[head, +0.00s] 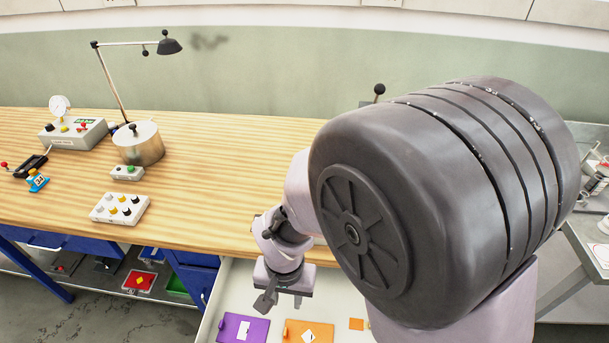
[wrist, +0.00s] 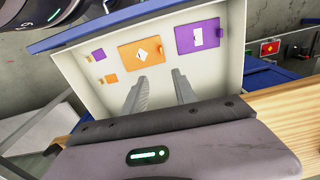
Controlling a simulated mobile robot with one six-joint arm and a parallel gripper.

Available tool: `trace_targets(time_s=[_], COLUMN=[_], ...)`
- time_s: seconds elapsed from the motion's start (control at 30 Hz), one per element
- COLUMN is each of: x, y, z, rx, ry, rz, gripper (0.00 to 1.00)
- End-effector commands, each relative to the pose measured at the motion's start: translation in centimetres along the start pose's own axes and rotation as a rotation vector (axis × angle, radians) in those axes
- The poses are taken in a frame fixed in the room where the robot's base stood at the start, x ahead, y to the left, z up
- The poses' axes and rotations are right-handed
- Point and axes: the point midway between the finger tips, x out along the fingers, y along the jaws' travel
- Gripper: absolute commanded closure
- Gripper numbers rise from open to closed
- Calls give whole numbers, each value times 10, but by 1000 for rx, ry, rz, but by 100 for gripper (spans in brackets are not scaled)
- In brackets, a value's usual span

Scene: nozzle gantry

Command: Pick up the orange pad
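A large orange panel with a white diamond (wrist: 128,60) lies in the open drawer; it also shows in the head view (head: 292,332). A small plain orange square (wrist: 111,79) lies beside it and also shows in the head view (head: 356,324). I cannot tell which of these is the orange pad. My gripper (wrist: 159,75) hangs over the drawer, with its two fingers spread and nothing between them. In the head view my gripper (head: 281,301) is above the purple and orange panels, apart from them.
A purple panel with a white rectangle (wrist: 211,33) lies next to the large orange one, and a small purple square (wrist: 98,54) is near the small orange one. The drawer walls (wrist: 70,50) surround them. The wooden bench (head: 215,180) stands behind the drawer.

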Motion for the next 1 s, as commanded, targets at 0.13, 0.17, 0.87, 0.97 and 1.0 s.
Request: trace_targets(time_s=[0.13, 0.17, 0.87, 0.97, 1.0], x=[27, 28, 160, 180, 189], y=[-11, -11, -6, -6, -6], z=[10, 11, 11, 6, 4], rx=[-29, -29, -27, -27, -26], ry=[-27, -27, -27, -28, -28], rz=[31, 32, 31, 32, 32], gripper=[66, 66, 66, 66, 66])
